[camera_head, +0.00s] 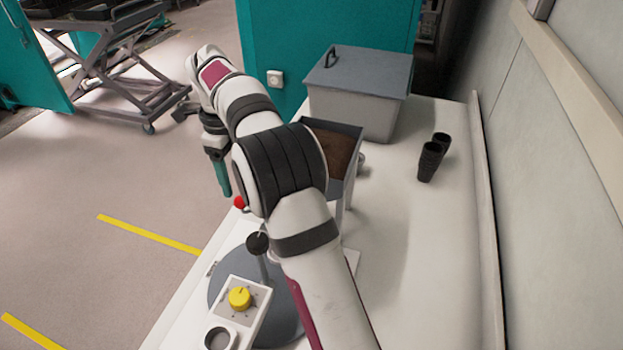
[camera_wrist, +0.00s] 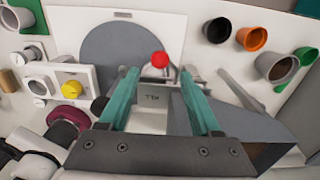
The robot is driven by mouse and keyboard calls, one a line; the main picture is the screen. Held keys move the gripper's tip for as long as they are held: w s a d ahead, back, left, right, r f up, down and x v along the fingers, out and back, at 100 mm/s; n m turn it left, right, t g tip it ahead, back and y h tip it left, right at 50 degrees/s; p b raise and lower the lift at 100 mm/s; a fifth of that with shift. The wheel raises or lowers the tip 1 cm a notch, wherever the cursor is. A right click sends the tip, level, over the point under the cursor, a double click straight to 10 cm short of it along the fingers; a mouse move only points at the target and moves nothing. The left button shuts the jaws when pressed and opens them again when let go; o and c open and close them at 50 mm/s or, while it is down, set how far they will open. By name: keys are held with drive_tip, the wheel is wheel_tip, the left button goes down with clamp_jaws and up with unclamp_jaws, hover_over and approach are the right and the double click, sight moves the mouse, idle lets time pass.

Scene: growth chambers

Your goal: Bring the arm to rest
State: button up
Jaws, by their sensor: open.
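My gripper (camera_head: 222,180) hangs in the air at the end of my raised, bent arm, at the left edge of the white bench (camera_head: 400,265) in the head view. In the wrist view, the two teal fingers of my gripper (camera_wrist: 159,75) stand apart with nothing held between them. A red ball (camera_wrist: 160,60) shows beyond the gap between the fingertips; it also shows in the head view (camera_head: 240,202), partly hidden by my arm. I cannot tell how far it is from the fingers.
A grey lidded bin (camera_head: 362,95) and a soil-filled hopper (camera_head: 340,150) stand behind my arm. Dark pots (camera_head: 429,162) stand at the right. A yellow knob (camera_head: 239,298) and a grey disc (camera_head: 222,282) are at the front. Bench right of my arm is mostly clear.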

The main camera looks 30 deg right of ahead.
drive_tip(key=shift+r, duration=0.1)
idle(0.3)
drive_tip(key=s+r+n, duration=0.5)
drive_tip(key=s+n, duration=0.2)
drive_tip(key=s, duration=0.4)
drive_tip(key=s+a+f+n+y, duration=0.1)
drive_tip(key=s+f+n, duration=0.2)
drive_tip(key=s+n, duration=0.4)
drive_tip(key=s+a+f+n, duration=0.1)
drive_tip(key=s+n, duration=0.6)
drive_tip(key=s, duration=1.2)
drive_tip(key=shift+a+f+y, duration=0.4)
drive_tip(key=shift+f, duration=0.5)
